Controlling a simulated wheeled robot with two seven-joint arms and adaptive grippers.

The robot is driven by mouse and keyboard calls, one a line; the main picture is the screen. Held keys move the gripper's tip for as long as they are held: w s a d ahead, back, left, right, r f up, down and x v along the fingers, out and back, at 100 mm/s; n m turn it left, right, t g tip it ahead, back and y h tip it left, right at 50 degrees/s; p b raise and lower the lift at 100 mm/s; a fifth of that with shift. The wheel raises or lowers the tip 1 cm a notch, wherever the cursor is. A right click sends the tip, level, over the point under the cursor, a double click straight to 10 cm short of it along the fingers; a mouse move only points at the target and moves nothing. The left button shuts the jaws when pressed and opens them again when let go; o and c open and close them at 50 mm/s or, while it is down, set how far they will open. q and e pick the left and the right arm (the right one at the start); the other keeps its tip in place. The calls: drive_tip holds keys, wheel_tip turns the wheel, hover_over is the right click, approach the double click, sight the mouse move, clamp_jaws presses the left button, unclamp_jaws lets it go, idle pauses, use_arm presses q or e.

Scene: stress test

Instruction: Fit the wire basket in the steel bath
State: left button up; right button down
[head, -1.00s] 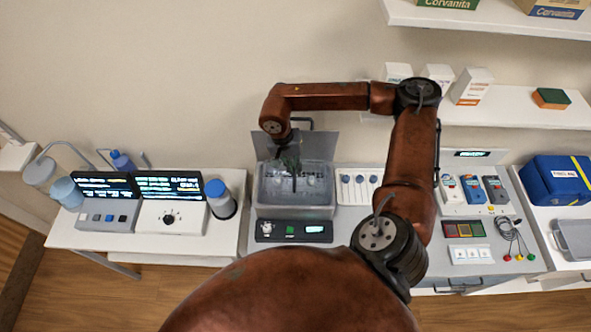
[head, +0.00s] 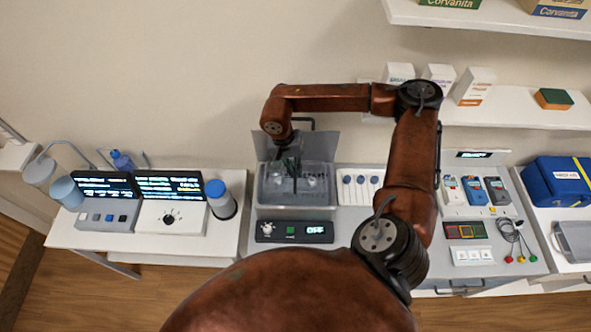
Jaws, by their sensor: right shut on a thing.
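The steel bath (head: 295,213) stands on the bench in the middle, with its raised lid behind it and a control panel in front whose display reads OFF. My right gripper (head: 294,182) points down over the bath opening. It is shut on the wire basket (head: 314,182), which shows only faintly as a grey shape within the bath's outline. The fingertips and the wires are dark and small. I cannot tell whether the basket rests on the bath floor or hangs above it. My left gripper is not in view.
A blue-capped bottle (head: 220,199) stands left of the bath, beside two units with lit displays (head: 170,187). A white panel with several knobs (head: 359,186) is close on the right. My right arm passes over the bench. Shelves with boxes (head: 473,86) are at upper right.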

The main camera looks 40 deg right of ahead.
drive_tip(key=shift+f+b, duration=1.35)
drive_tip(key=shift+f, duration=0.1)
idle(1.7)
